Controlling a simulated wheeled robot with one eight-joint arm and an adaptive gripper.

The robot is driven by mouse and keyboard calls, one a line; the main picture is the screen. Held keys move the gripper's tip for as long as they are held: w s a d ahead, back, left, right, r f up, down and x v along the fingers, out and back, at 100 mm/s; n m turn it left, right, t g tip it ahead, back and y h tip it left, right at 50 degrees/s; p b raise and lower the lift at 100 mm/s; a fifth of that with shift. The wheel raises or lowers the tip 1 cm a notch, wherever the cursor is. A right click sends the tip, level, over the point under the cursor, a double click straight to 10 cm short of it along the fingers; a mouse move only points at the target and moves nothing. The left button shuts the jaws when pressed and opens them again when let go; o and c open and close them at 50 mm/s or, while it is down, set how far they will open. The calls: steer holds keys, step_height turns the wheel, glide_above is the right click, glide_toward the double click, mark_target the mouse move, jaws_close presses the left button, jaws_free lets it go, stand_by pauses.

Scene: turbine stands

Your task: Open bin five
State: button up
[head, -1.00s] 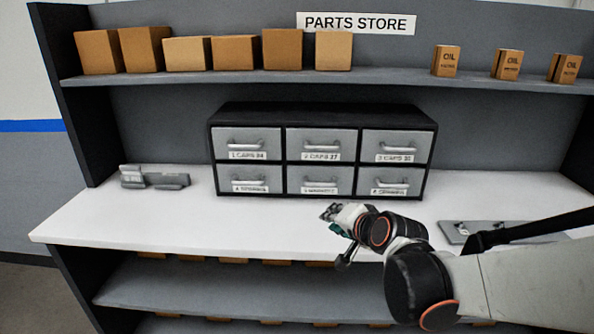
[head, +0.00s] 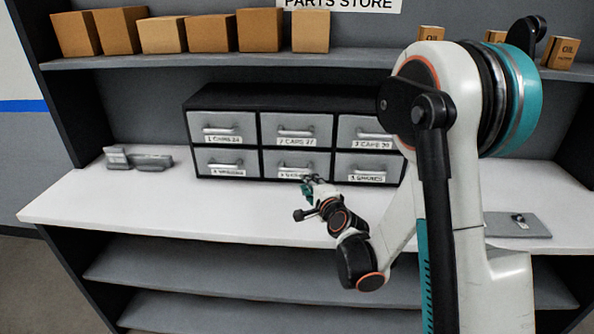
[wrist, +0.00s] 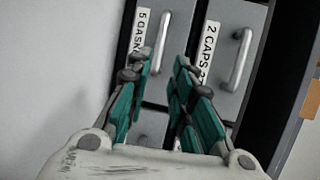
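Bin five is the lower middle drawer (head: 268,163) of the black six-drawer cabinet; it is shut. In the wrist view its label reads "5 GASK" and its silver handle (wrist: 165,32) shows just ahead of my fingers. My gripper (head: 308,180) is close in front of this drawer and hides part of its front and label in the head view. In the wrist view my gripper (wrist: 159,66) is open, its two teal fingers apart. The lower part of the handle appears between the fingertips; I cannot tell whether it touches them.
The bin two drawer (wrist: 228,55) sits beside bin five in the wrist view, shut. A grey metal part (head: 138,159) lies left on the white counter (head: 120,205), and a grey plate (head: 517,225) lies right. Cardboard boxes (head: 210,33) line the shelf above. The counter's left half is mostly clear.

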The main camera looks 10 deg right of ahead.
mark_target(298, 171)
steer(key=w, duration=0.4)
steer(key=w+f+b, duration=0.1)
steer(key=w, duration=0.3)
steer(key=w+a+f+b, duration=0.1)
steer(key=w, duration=0.3)
steer(key=shift+f, duration=0.1)
steer(key=shift+s, duration=0.1)
steer(key=shift+c, duration=0.2)
jaws_close()
